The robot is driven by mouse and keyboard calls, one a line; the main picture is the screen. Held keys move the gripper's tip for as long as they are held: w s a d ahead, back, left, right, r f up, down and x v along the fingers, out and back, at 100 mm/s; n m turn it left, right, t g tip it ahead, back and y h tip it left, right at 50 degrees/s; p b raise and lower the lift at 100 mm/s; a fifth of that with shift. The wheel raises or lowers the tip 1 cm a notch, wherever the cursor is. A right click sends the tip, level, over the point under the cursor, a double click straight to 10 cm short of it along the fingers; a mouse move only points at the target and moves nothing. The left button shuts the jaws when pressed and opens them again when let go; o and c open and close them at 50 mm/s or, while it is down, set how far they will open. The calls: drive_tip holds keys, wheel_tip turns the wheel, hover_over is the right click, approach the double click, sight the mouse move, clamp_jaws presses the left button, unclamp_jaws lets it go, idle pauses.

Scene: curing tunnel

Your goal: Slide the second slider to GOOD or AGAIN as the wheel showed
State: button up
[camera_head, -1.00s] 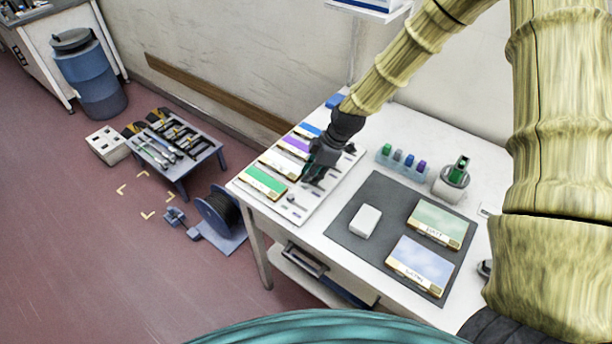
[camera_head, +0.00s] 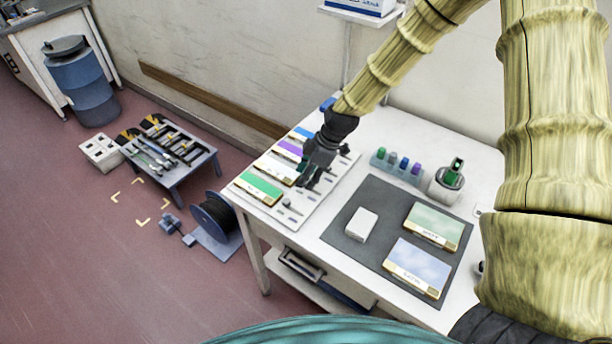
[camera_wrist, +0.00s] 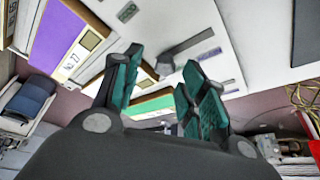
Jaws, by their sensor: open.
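A white board (camera_head: 303,212) with a column of coloured cards and slider slots lies along the table's left side. Its cards are blue, purple (camera_head: 290,150), white (camera_head: 277,169) and green (camera_head: 260,186). My gripper (camera_head: 308,183) is over the board, just right of the white card, with its fingers pointing down. In the wrist view my gripper (camera_wrist: 162,78) is open and empty. A grey slider knob (camera_wrist: 187,48) shows beyond the gap between the fingertips, apart from them as far as I can tell. Another knob (camera_head: 289,203) sits near the green card.
A dark mat (camera_head: 342,232) holds a white block (camera_head: 361,224) and two labelled cards. A holder with several coloured pegs (camera_head: 397,165) and a white cup-like device (camera_head: 446,185) stand behind it. A low tool bench (camera_head: 176,175) and a cable reel (camera_head: 216,222) are on the floor.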

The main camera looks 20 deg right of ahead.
drive_tip(key=v, duration=1.1)
drive_tip(key=shift+d+r, duration=0.1)
drive_tip(key=shift+r, duration=0.1)
